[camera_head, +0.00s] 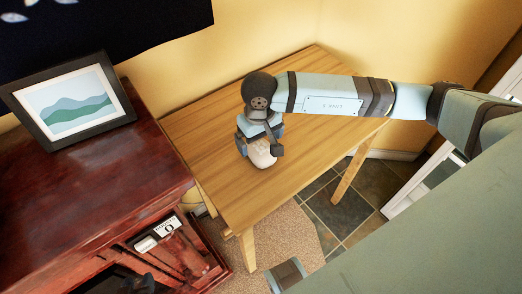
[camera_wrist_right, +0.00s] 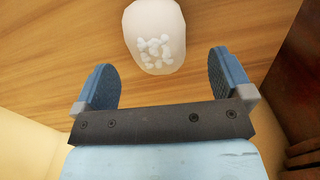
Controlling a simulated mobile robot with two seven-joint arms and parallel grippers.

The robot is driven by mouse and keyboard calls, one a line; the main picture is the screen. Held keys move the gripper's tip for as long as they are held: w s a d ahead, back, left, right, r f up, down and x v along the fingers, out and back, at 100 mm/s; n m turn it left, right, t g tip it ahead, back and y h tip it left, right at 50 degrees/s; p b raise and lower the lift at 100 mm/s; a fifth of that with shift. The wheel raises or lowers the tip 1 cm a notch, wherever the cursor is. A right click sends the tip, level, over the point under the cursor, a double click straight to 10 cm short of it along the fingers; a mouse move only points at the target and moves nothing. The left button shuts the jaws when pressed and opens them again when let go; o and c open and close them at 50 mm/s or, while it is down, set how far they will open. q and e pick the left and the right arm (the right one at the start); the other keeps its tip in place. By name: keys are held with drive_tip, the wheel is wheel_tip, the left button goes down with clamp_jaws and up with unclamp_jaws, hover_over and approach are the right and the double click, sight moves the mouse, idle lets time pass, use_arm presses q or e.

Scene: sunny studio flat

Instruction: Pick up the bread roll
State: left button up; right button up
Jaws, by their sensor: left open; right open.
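The bread roll (camera_head: 263,156) is pale and rounded, and lies on the wooden table. In the right wrist view the roll (camera_wrist_right: 151,22) is cut off by the top edge and shows a cluster of white bits on its surface. My right gripper (camera_head: 260,140) is directly over the roll and hides part of it in the head view. In the wrist view my right gripper (camera_wrist_right: 161,66) has its fingers spread wide, with the roll's near end around the gap between the tips. It holds nothing.
The wooden table (camera_head: 210,125) is otherwise bare and stands against a yellow wall. A dark red cabinet (camera_head: 90,190) stands at left, with a framed picture (camera_head: 72,100) on top. A dark screen (camera_head: 105,35) is above it. Tiled floor (camera_head: 340,215) shows at right.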

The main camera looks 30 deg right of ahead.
sight(261, 146)
drive_tip(key=f, duration=0.5)
drive_tip(key=shift+d+f, duration=0.2)
drive_tip(key=shift+f, duration=0.2)
drive_tip(key=c, duration=1)
